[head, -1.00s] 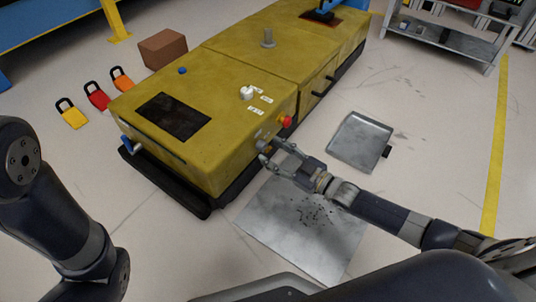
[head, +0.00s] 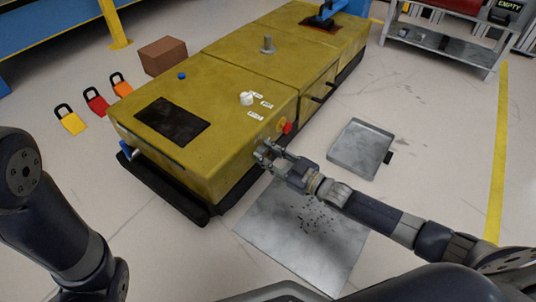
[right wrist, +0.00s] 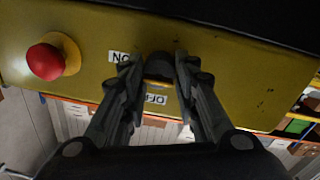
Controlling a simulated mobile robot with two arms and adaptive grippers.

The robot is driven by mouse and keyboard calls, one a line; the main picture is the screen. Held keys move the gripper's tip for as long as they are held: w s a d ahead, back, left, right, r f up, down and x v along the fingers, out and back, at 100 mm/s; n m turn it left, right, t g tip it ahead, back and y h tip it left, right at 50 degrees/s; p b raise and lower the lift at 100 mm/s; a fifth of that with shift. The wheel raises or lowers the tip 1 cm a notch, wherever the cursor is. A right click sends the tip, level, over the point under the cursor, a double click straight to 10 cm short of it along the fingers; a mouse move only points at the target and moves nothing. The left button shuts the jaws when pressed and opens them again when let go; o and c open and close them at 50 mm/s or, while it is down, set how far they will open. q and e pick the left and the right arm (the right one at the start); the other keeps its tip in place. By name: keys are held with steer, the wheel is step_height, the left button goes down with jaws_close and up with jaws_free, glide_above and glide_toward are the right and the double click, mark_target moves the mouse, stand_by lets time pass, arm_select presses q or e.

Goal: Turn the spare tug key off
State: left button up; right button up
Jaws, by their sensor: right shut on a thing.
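The yellow tug (head: 225,95) stands on the floor. My right gripper (head: 265,152) is at its near right end face, below the red stop button (head: 287,127). In the right wrist view, my right gripper (right wrist: 160,72) has its fingers shut on the dark key (right wrist: 160,62), one fingertip on each side. The ON label (right wrist: 122,57) and the OFF label (right wrist: 155,99) read upside down beside the key. The fingers cover much of the key, so its exact angle is hard to tell. My left arm shows at the left of the head view, but its gripper does not.
The red stop button with its yellow collar also shows in the right wrist view (right wrist: 47,61). A grey tray (head: 360,147) and a metal sheet (head: 300,230) lie on the floor. Several padlocks and a brown box (head: 163,55) are left of the tug.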

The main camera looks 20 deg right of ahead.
steer(key=n+p, duration=0.2)
steer(key=n, duration=0.1)
steer(key=shift+s+n, duration=0.1)
steer(key=shift+n, duration=0.3)
steer(key=n+p, duration=0.1)
steer(key=n, duration=0.3)
steer(key=shift+a+f+n, duration=0.1)
steer(key=shift+f+n, duration=0.05)
steer(key=shift+n, duration=0.15)
steer(key=n, duration=0.4)
steer(key=shift+f+n+y, duration=0.2)
steer(key=shift+n+y, duration=0.1)
steer(key=shift+y, duration=0.1)
steer(key=shift+n+b, duration=0.6)
steer(key=shift+n, duration=2.2)
steer(key=o, duration=1.1)
steer(key=shift+c, duration=0.2)
